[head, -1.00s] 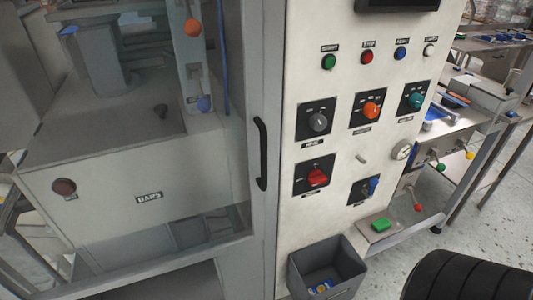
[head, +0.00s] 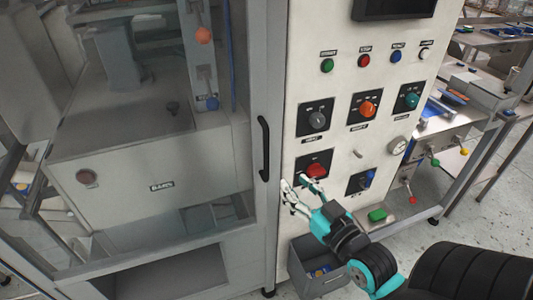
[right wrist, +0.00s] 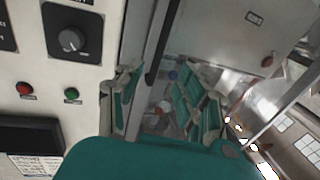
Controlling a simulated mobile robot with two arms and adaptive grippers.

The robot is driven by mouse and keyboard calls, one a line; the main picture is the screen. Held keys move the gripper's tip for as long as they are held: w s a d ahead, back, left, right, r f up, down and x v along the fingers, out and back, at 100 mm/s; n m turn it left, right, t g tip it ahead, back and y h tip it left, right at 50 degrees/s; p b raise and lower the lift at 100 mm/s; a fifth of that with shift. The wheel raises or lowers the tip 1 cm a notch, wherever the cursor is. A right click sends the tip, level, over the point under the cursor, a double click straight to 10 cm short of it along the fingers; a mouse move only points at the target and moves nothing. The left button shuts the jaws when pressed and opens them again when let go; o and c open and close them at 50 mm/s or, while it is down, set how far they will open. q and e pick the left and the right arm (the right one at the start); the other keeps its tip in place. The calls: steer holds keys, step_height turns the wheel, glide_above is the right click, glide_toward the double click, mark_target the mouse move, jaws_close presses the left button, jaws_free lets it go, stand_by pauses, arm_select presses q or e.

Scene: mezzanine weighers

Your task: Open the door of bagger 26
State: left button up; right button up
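The bagger's door is a framed see-through panel (head: 150,215) at the left of the head view and looks shut. Its black upright bar handle (head: 264,148) is on the door's right edge. My right gripper (head: 295,184) is open and empty, a little right of and below the handle, in front of the control panel. In the right wrist view the teal fingers (right wrist: 165,105) are spread apart, and the black handle (right wrist: 157,45) shows beyond them, roughly between their tips. No contact is visible. My left gripper is not in view.
The white control panel (head: 340,100) with a red knob (head: 318,170) and other switches stands right of the door. A grey bin (head: 300,262) sits below my right gripper.

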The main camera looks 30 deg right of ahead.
mark_target(268, 157)
steer(key=w+p, duration=0.1)
steer(key=w, duration=0.3)
steer(key=w+p, duration=0.1)
steer(key=w, duration=0.3)
steer(key=w+p, duration=0.1)
steer(key=w, duration=0.2)
steer(key=shift+w+d+r, duration=0.15)
steer(key=shift+w+d, duration=0.1)
steer(key=shift+w, duration=0.15)
steer(key=shift+w+p, duration=0.35)
steer(key=shift+w, duration=0.35)
steer(key=shift+c, duration=0.2)
jaws_close()
